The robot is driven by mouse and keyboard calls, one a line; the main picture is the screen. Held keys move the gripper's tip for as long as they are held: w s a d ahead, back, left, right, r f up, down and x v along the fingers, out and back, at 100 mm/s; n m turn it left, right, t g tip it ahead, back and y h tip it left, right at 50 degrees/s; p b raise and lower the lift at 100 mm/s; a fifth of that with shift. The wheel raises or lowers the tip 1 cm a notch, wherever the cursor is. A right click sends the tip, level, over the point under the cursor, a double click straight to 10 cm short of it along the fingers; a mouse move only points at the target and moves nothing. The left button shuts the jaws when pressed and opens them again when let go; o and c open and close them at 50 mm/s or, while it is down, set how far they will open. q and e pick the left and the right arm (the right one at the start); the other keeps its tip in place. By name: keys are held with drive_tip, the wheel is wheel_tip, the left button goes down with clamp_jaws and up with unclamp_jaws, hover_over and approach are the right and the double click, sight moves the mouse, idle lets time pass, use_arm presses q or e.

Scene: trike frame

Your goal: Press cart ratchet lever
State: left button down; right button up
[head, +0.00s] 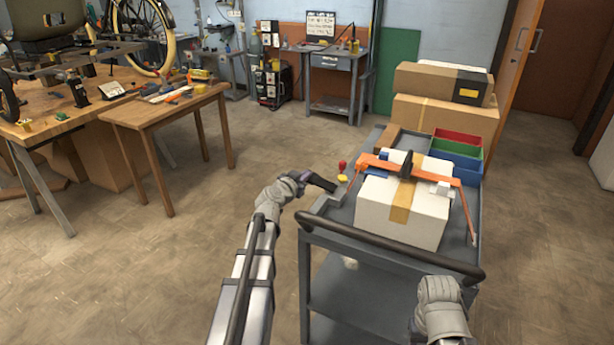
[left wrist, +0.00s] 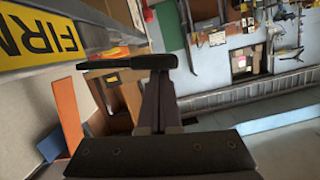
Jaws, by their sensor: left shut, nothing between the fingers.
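The grey cart (head: 345,275) stands at right centre in the head view. A white box (head: 385,212) on it is crossed by an orange strap (head: 455,178) with a black ratchet lever (head: 407,165) on top. My left gripper (head: 333,187) is shut and empty at the cart's left edge, left of the box and apart from the lever. Its joined fingers also show in the left wrist view (left wrist: 156,85), with a black bar across their tips. I cannot tell from this view what that bar touches. My right arm is at lower right; its fingers do not show.
A small red knob (head: 342,165) on a yellow base stands near the left gripper. A wooden bench (head: 165,105) stands left, with free floor between.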

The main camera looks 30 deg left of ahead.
use_arm(q)
drive_tip(key=shift+a+f+n+h+b, duration=0.2)
drive_tip(key=shift+f+n+b, duration=0.25)
drive_tip(key=shift+f+b, duration=0.25)
drive_tip(key=shift+a+f+n+h+b, duration=0.25)
drive_tip(key=shift+f+n+b, duration=0.3)
drive_tip(key=shift+f, duration=0.2)
drive_tip(key=shift+a+f+n+h+b, duration=0.2)
drive_tip(key=shift+f+n+b, duration=0.2)
drive_tip(key=shift+f+b, duration=0.35)
use_arm(e)
drive_tip(key=shift+f, duration=2.2)
